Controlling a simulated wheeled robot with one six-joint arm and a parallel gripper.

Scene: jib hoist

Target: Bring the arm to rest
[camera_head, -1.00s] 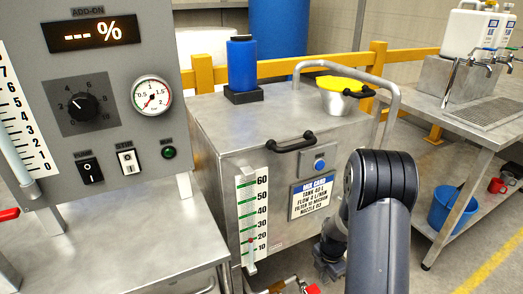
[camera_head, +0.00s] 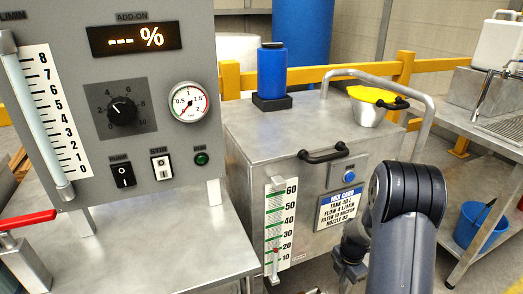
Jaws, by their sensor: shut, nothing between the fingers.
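My arm (camera_head: 408,215) rises at the lower right, with a dark rounded joint at its top, bent over in front of the steel mix tank cart. My gripper (camera_head: 350,272) shows small and dark low beside the arm's left side, in front of the tank's lower right. It is shut and empty. Its fingertips are partly hidden and hard to make out.
The steel tank (camera_head: 245,165) carries a blue bottle (camera_head: 272,75) and a yellow-lidded funnel (camera_head: 370,105). A grey control panel (camera_head: 60,22) stands at left above a steel table (camera_head: 150,245). A bench (camera_head: 485,130) with a blue bucket (camera_head: 473,225) is at right.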

